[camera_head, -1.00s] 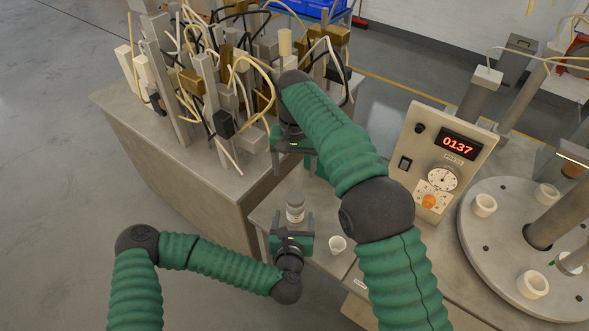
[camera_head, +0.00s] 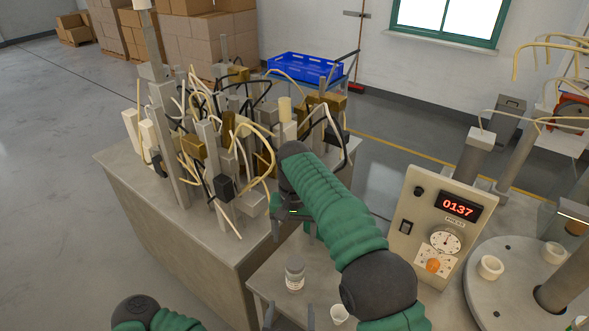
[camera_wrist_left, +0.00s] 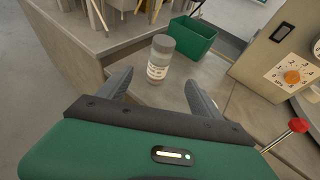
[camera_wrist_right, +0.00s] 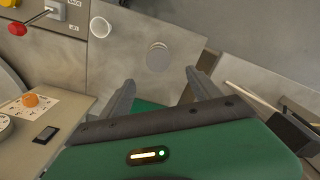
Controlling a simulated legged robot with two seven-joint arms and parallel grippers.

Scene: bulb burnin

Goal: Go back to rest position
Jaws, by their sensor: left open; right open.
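My left gripper (camera_head: 290,308) is at the bottom of the head view, open and empty. Its spread fingers also show in the left wrist view (camera_wrist_left: 157,86). A clear jar with a grey lid and white label (camera_head: 295,277) stands upright on the small table, just beyond those fingertips; it also shows in the left wrist view (camera_wrist_left: 160,58). My right gripper (camera_head: 290,212) is higher up, partly hidden by its own arm. In the right wrist view its fingers (camera_wrist_right: 157,88) are apart with nothing gripped, and the jar's round lid (camera_wrist_right: 158,56) shows below them.
A white cup (camera_head: 339,314) stands right of the jar. A green bin (camera_wrist_left: 190,37) is behind the jar. The bench at left (camera_head: 200,245) is crowded with posts and cables. A control box (camera_head: 440,222) reading 0137 and a round plate with white cups (camera_head: 490,300) are at right.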

